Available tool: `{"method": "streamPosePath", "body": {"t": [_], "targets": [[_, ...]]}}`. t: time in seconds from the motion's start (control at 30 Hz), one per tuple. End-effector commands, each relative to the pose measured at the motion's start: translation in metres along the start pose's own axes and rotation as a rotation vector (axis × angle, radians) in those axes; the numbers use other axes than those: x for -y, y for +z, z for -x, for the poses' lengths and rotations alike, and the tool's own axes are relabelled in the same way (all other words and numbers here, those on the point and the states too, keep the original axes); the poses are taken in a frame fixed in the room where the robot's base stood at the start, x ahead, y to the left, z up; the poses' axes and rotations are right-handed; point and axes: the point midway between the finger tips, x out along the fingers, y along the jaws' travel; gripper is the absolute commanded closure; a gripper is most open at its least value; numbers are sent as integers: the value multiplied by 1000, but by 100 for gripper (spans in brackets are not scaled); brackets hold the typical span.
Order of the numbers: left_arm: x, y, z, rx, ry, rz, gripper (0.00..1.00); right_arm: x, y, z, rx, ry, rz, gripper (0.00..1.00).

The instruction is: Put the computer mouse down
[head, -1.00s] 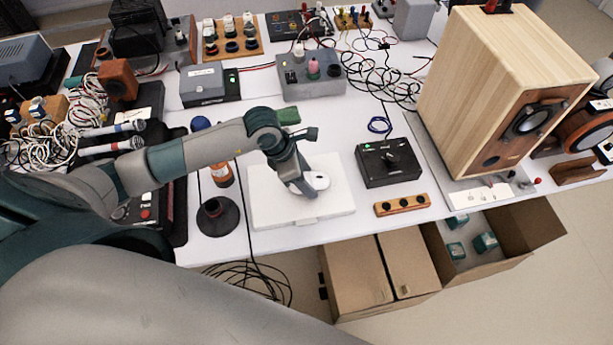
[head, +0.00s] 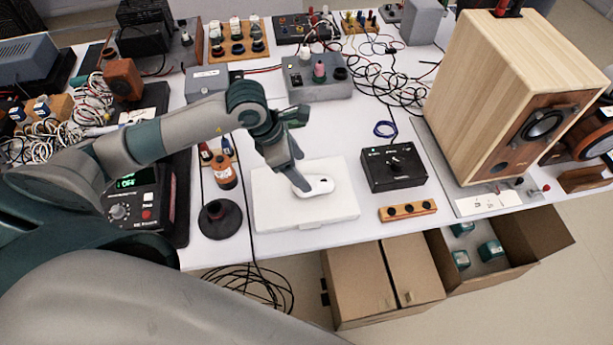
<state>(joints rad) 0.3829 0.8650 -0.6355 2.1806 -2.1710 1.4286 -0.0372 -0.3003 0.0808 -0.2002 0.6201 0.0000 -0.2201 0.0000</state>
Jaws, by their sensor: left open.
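The white computer mouse (head: 320,186) is on the flat white case (head: 275,218) on the table, near the middle of the head view. My left gripper (head: 298,183) is open and points down at the left end of the mouse. Its finger covers part of that end. I cannot tell whether the fingers still touch the mouse. My right gripper is not in view.
A black box with a knob (head: 394,166) and a wooden strip with black holes (head: 408,211) stand right of the case. A large wooden speaker (head: 495,95) stands at right.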

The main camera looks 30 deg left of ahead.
Motion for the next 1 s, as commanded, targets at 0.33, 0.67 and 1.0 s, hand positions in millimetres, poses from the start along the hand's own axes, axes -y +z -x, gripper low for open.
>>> {"method": "streamPosePath", "body": {"t": [0.33,0.67,1.0], "targets": [[0,0,42,0,1,0,33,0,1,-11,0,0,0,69],[0,0,46,0,0,0,33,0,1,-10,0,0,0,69],[3,2,44,9,-9,1,33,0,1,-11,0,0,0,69]]}}
